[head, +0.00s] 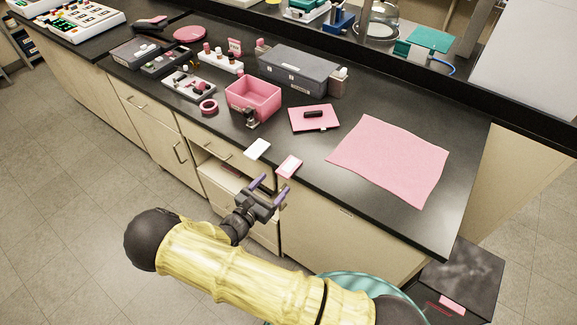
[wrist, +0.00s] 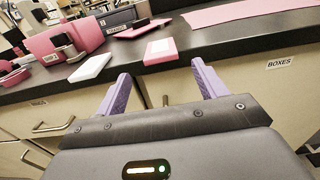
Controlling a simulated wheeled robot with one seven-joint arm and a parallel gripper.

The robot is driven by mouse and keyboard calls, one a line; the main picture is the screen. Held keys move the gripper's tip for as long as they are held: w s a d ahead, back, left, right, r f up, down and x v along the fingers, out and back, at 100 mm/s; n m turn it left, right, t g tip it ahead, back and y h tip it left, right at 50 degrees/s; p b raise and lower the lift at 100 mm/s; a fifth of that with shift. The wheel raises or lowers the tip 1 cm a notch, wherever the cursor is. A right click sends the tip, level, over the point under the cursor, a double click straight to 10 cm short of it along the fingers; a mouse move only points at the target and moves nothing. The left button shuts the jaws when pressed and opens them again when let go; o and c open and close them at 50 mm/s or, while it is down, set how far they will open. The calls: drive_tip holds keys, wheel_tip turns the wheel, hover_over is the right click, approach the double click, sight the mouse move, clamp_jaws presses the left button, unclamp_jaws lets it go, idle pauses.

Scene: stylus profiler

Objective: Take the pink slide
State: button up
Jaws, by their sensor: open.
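The pink slide (head: 289,166) is a small flat piece with a pink rim and a pale middle. It lies near the front edge of the black bench, and it also shows in the wrist view (wrist: 160,50) straight ahead, between and beyond the fingertips. A similar white slide (head: 257,149) lies just left of it, apart; it shows in the wrist view too (wrist: 90,67). My gripper (head: 271,190) has purple fingers, spread open and empty, in front of the bench edge and short of the pink slide; its fingers also show in the wrist view (wrist: 160,78).
A pink bin (head: 253,97) with a dark clip stands behind the slides. A pink pad with a black item (head: 314,118) and a large pink sheet (head: 390,160) lie to the right. An open drawer (head: 222,178) sits below the bench edge. Bench around the slides is clear.

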sight(289, 167)
drive_tip(key=p+x, duration=0.1)
drive_tip(key=x, duration=0.3)
drive_tip(key=shift+w+d+p, duration=0.25)
drive_tip(key=shift+d+p, duration=0.05)
drive_tip(key=shift+p, duration=0.05)
drive_tip(key=shift+r, duration=0.1)
drive_tip(key=shift+c, duration=0.4)
drive_tip(key=c, duration=1)
